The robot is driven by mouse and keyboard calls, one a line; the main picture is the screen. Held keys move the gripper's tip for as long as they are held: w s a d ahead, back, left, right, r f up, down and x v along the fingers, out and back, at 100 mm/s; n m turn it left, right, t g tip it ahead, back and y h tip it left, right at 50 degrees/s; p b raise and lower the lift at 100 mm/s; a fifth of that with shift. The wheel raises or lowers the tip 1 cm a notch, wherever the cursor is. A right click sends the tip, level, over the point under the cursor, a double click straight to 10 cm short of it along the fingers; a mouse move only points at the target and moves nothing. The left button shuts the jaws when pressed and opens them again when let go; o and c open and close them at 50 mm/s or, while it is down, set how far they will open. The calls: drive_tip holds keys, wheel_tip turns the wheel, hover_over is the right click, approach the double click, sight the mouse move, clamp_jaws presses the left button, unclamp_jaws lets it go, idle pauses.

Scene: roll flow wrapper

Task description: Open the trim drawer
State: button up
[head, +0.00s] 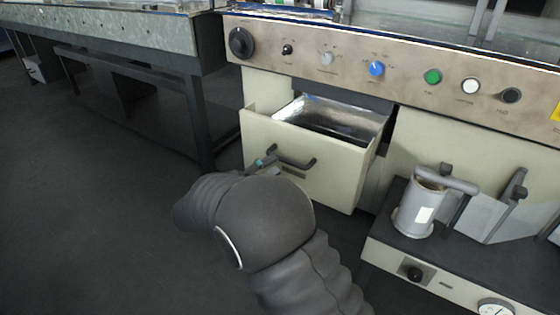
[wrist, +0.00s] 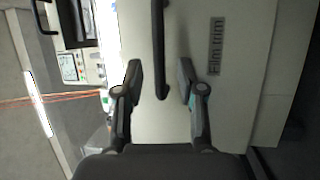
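The trim drawer (head: 310,168) is a cream box front under the control panel, and it stands pulled out, with its shiny metal inside showing. Its dark bar handle (head: 292,158) is on the front face. In the wrist view the handle (wrist: 160,50) runs upright in the picture, beside a label plate (wrist: 215,46). My gripper (wrist: 160,82) is open, with one finger on each side of the handle's end and a visible gap to both. In the head view my dark arm hides most of the gripper, and a fingertip shows at the handle's left end.
The control panel (head: 400,72) with knobs and buttons runs above the drawer. A grey cylindrical pot (head: 418,205) stands on a lower dark shelf to the right. A dark-framed table (head: 130,62) stands to the left. The floor at left is clear.

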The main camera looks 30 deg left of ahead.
drive_tip(key=v, duration=0.7)
drive_tip(key=shift+s+a, duration=0.2)
drive_tip(key=shift+s, duration=0.05)
